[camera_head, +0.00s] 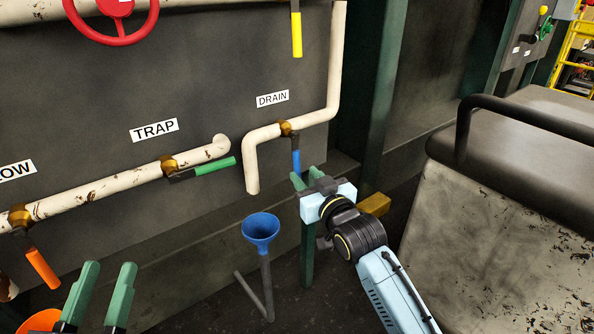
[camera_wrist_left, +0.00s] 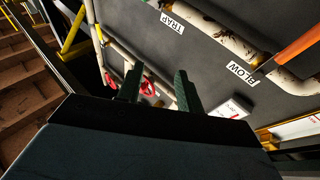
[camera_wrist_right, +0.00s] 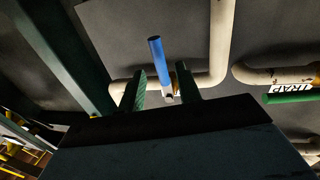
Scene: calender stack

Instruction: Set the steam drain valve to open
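The drain valve has a blue handle (camera_head: 296,162) hanging down from a brass body (camera_head: 287,129) on the cream pipe below the DRAIN label (camera_head: 272,99). The handle lies across the short sloping pipe run. My right gripper (camera_head: 304,178) is open, just below the handle's lower end in the head view. In the right wrist view the blue handle (camera_wrist_right: 157,60) shows in the gap between the fingertips (camera_wrist_right: 160,85); I cannot tell whether they touch it. My left gripper (camera_head: 108,272) is open and empty at the lower left, away from the drain valve. Its fingers also show in the left wrist view (camera_wrist_left: 158,85).
A green-handled valve (camera_head: 213,166) by the TRAP label, an orange handle (camera_head: 42,268), a yellow handle (camera_head: 297,35) and a red wheel (camera_head: 110,20) are on the panel. A blue funnel (camera_head: 261,228) stands below the drain pipe. A grey cabinet (camera_head: 510,210) stands right.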

